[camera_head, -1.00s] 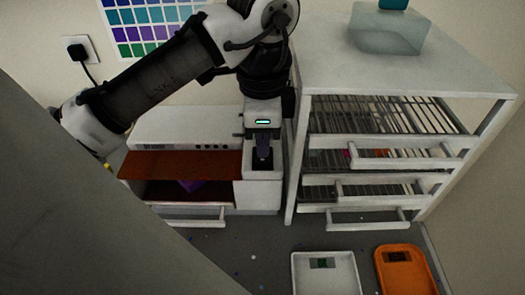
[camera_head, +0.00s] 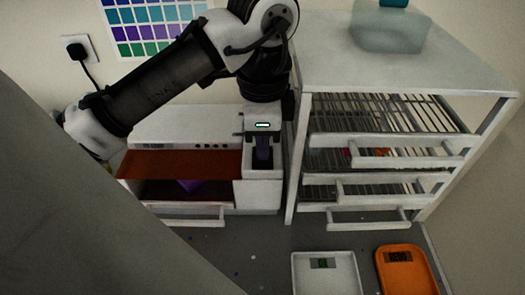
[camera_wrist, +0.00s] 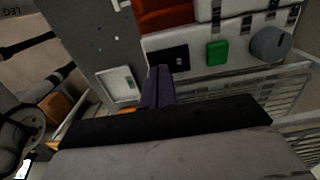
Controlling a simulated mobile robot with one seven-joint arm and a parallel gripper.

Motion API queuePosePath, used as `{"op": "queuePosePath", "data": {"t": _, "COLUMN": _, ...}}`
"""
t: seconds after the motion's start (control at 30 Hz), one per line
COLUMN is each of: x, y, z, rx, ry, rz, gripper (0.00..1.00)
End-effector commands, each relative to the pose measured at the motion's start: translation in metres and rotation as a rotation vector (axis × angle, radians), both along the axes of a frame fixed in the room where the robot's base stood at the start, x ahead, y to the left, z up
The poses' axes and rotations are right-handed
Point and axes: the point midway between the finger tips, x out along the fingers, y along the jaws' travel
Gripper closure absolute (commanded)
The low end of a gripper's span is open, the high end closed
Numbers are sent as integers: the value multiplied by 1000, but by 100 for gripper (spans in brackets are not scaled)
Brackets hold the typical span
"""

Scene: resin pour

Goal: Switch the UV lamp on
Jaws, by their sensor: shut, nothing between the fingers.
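The UV lamp (camera_head: 180,129) is a white box with a red-brown window (camera_head: 180,164) and a drawer-like handle, at the left in the head view. Its front panel (camera_wrist: 225,35) in the wrist view carries a black rectangle (camera_wrist: 168,58), a green button (camera_wrist: 217,52) and a grey round knob (camera_wrist: 270,43). My gripper (camera_head: 263,158) is shut and empty in front of the lamp's right-hand part. Its purple fingers also show in the wrist view (camera_wrist: 158,74), tips close to the black rectangle. I cannot tell whether they touch it.
A white shelf rack (camera_head: 400,62) with wire shelves and pull-out handles stands to the right, with a translucent container (camera_head: 388,30) on top. A wall plug (camera_head: 77,49) is at left.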

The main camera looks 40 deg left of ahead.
Motion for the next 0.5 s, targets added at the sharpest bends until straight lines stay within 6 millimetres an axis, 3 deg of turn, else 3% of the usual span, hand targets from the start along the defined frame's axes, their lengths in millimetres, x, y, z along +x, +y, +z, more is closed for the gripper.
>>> {"op": "queuePosePath", "data": {"t": 0.5, "x": 0, "y": 0, "z": -9, "rx": 0, "ry": 0, "rz": 0, "gripper": 100}}
